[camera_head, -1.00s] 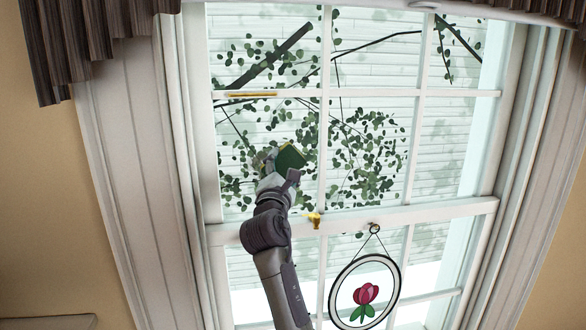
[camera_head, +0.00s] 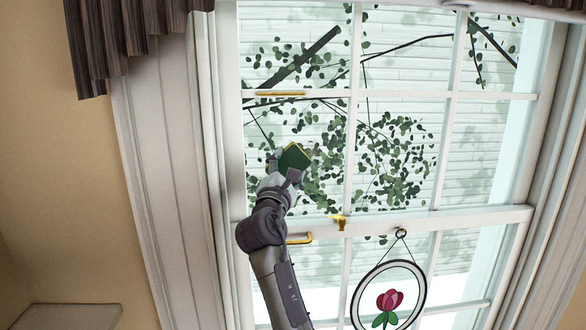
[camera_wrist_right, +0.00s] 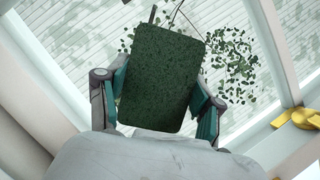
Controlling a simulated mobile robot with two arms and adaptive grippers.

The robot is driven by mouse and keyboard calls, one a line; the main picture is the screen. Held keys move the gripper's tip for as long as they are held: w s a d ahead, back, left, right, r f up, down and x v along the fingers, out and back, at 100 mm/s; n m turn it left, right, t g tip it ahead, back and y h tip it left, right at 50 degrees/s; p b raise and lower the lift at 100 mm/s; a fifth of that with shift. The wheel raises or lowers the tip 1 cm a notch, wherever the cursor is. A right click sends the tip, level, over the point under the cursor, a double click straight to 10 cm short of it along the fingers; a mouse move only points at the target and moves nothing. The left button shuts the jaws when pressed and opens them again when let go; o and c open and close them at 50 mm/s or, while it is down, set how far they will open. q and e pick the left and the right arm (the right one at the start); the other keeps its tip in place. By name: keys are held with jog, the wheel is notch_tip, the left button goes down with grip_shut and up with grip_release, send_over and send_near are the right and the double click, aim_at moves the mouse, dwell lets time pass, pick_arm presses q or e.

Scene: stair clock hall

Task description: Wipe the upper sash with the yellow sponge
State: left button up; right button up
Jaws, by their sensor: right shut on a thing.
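The sponge (camera_head: 293,158) shows a dark green pad face with a thin yellow edge. My right gripper (camera_head: 280,173) is shut on it, in front of the lower left pane of the upper sash (camera_head: 410,95). In the right wrist view the sponge's green face (camera_wrist_right: 160,75) fills the space between the fingers of my right gripper (camera_wrist_right: 158,100). Whether the sponge touches the glass cannot be told. My left gripper is not in view.
A brass latch (camera_head: 340,222) sits on the meeting rail (camera_head: 450,217), with a yellow handle (camera_head: 299,240) below left. A round tulip ornament (camera_head: 390,300) hangs below the rail. A yellow strip (camera_head: 281,93) lies along the upper bar. A dark curtain (camera_head: 110,45) hangs upper left.

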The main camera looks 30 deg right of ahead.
aim_at(325, 151)
jog(key=shift+w+a+b, duration=0.15)
jog(key=shift+w+a, duration=0.15)
jog(key=shift+a, duration=0.3)
jog(key=shift+w+a+b, duration=0.15)
jog(key=shift+w+a, duration=0.1)
jog(key=shift+a, duration=0.35)
jog(key=shift+w+a+b, duration=0.15)
jog(key=shift+w+a, duration=0.15)
jog(key=shift+a, duration=0.3)
jog(key=shift+r+p, duration=1.1)
jog(key=shift+r, duration=0.1)
jog(key=shift+s+d+p, duration=0.35)
jog(key=shift+d, duration=0.4)
jog(key=shift+s+d+f, duration=0.2)
jog(key=shift+s+d, duration=0.15)
jog(key=shift+d, duration=0.4)
jog(key=shift+s+d, duration=0.65)
jog(key=shift+d, duration=0.7)
jog(key=shift+s+d, duration=0.65)
jog(key=shift+d, duration=0.7)
jog(key=shift+s+d, duration=0.65)
jog(key=shift+d, duration=0.7)
jog(key=shift+a, duration=0.1)
jog(key=shift+s+a, duration=0.45)
jog(key=shift+s, duration=0.45)
jog(key=shift+s+a, duration=0.4)
jog(key=shift+s, duration=0.45)
jog(key=shift+s+a, duration=0.45)
jog(key=shift+s, duration=0.45)
